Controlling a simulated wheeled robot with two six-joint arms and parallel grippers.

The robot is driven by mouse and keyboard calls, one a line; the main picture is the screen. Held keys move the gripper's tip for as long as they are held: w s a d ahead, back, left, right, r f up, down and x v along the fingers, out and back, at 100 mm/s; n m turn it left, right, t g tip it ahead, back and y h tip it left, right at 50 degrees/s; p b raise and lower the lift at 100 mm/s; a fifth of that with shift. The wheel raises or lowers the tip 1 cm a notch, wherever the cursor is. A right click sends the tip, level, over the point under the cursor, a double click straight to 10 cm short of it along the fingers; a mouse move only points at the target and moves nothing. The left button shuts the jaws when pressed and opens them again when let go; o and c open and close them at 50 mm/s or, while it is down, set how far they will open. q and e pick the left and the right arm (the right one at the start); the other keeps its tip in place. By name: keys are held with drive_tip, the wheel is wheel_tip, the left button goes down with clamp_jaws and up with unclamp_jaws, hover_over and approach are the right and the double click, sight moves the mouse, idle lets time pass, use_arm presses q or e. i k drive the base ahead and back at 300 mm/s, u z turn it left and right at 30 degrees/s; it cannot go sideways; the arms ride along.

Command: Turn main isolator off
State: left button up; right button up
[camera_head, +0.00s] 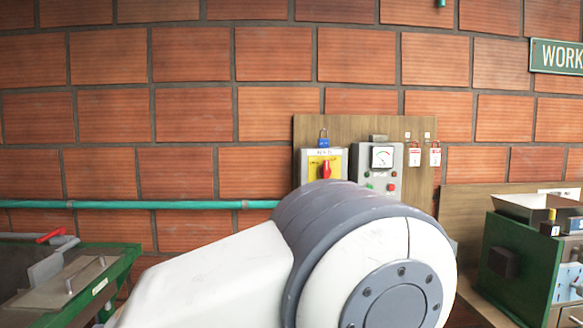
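The main isolator (313,166) is a grey box with a yellow plate and a red rotary handle (324,171), mounted on a wooden board on the brick wall. The handle looks roughly upright. A blue padlock (323,137) sits above the box. The lower part of the box is hidden behind a large white and grey joint of my own arm, which fills the lower middle of the head view. Neither of my grippers shows in the head view.
Right of the isolator, a grey control box (382,158) has a dial and small buttons. Red-and-white tagged padlocks (414,156) hang beside it. A teal pipe (150,204) runs along the wall. Green machines stand left (118,262) and right (520,262).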

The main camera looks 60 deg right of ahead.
sight(326, 170)
drive_tip(key=z, duration=0.15)
drive_tip(key=i, duration=0.65)
drive_tip(key=z, duration=0.95)
drive_tip(key=i, duration=0.5)
drive_tip(key=z, duration=0.5)
